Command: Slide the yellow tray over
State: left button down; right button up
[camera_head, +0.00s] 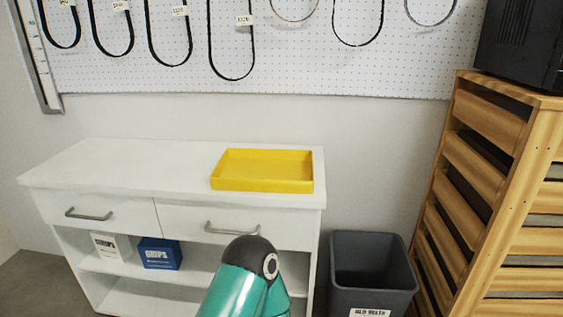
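The yellow tray (262,186) is a shallow rectangular tray and looks empty. It lies flat on the right end of the white cabinet top (120,165), near its front and right edges. Neither gripper shows in the head view. A teal and black link of one of my arms rises at the bottom middle, in front of the cabinet, below the tray and apart from it.
The cabinet top left of the tray is clear. A white box (106,246) and a blue box (160,254) stand on the shelf below. A grey bin (371,275) and a slatted wooden crate (500,190) stand to the right. Black belts (232,75) hang on the pegboard.

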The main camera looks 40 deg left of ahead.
aim_at(242, 170)
jog(key=u, duration=0.35)
jog(key=i, duration=0.2)
jog(key=z, duration=2.1)
jog(key=k, duration=1.9)
jog(key=u, duration=1.25)
jog(key=i, duration=1)
